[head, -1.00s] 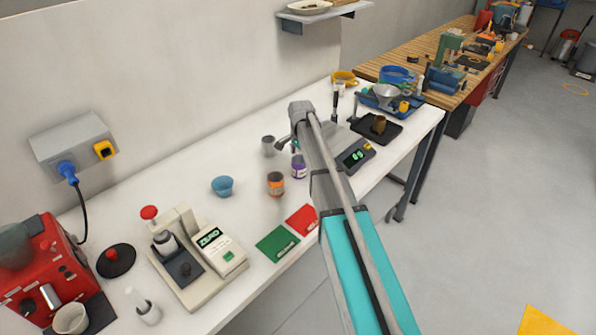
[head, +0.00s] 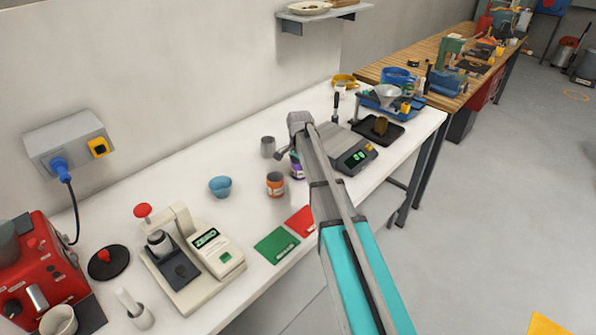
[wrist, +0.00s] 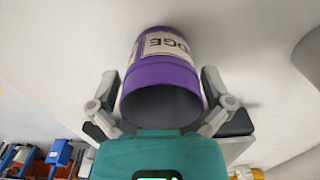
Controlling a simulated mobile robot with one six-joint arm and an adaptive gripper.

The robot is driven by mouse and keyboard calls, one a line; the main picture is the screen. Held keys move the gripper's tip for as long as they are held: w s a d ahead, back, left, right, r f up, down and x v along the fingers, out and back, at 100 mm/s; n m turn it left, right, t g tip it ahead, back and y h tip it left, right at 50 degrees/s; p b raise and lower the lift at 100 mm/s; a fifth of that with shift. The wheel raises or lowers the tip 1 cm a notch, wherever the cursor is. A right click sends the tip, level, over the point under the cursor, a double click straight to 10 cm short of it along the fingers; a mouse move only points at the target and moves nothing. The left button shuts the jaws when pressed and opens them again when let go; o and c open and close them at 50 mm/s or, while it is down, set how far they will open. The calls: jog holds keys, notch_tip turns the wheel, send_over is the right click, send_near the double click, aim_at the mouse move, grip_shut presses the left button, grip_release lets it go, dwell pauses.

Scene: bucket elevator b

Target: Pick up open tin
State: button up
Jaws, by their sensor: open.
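A purple tin (head: 297,170) with a pale label stands on the white bench, partly hidden behind my arm in the head view. In the wrist view the purple tin (wrist: 162,80) shows a dark round end facing the camera, which looks like an open mouth. My gripper (wrist: 160,100) is open, with one finger on each side of the tin; I cannot tell whether either finger touches it. In the head view my gripper is mostly hidden by my arm.
A scale (head: 352,152) stands close to the right of the purple tin. A blue bowl (head: 220,186) and a press-like device (head: 190,260) stand to the left. Red (head: 302,221) and green (head: 276,246) cards lie near the front edge. The bench between bowl and wall is clear.

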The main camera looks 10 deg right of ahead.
jog(key=c, duration=1.2)
jog(key=shift+o, duration=0.2)
jog(key=shift+r, duration=0.2)
jog(key=shift+r+p, duration=0.7)
jog(key=shift+p, duration=0.25)
jog(key=s+d+r+p, duration=0.1)
jog(key=s+r+p, duration=1)
jog(key=s, duration=0.3)
jog(key=shift+d, duration=0.25)
jog(key=shift+r, duration=0.1)
